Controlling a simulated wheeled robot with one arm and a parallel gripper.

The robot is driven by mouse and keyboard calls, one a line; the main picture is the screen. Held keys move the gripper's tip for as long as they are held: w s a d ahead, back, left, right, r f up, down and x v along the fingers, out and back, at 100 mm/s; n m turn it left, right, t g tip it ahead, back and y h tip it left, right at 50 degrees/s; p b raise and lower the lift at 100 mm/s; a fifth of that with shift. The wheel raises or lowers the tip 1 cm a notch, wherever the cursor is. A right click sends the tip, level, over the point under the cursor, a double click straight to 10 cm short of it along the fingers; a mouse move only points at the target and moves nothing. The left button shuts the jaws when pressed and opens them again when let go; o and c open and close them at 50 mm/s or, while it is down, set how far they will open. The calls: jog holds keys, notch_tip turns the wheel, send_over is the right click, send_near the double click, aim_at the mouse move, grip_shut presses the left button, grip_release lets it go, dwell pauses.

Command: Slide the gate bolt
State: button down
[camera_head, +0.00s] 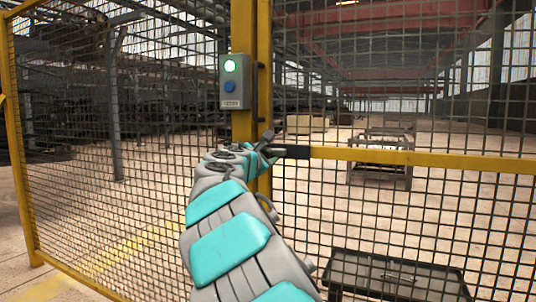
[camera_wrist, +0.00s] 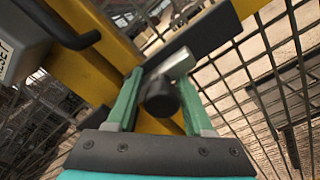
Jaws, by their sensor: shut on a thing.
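The gate bolt shows in the wrist view as a short grey handle (camera_wrist: 179,64) with a round black knob (camera_wrist: 160,97), against a dark bar (camera_wrist: 208,32). My gripper (camera_wrist: 159,98) has its two teal fingers on either side of the knob and is shut on the handle. In the head view my gripper (camera_head: 268,148) is at the yellow gate post (camera_head: 242,125), by the left end of the yellow crossbar (camera_head: 400,157). A dark bar section (camera_head: 297,152) lies just right of the fingers. My fingers and arm hide part of the bolt, so how far it is engaged cannot be told.
A grey control box (camera_head: 232,82) with a lit green lamp and blue button is on the post above my gripper. Wire mesh fills both sides of the post. A dark tray-like table (camera_head: 395,274) stands low at right. A dark handle (camera_wrist: 85,40) juts near the post.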

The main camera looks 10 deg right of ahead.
jog(key=shift+d+f, duration=0.1)
jog(key=shift+f, duration=0.1)
jog(key=shift+s+d, duration=0.65)
jog(key=shift+d, duration=0.25)
jog(key=shift+s+d, duration=0.65)
jog(key=shift+d, duration=0.2)
jog(key=c, duration=0.5)
grip_release()
send_near(283, 154)
jog(key=shift+b+x, duration=0.3)
jog(key=shift+x, duration=0.6)
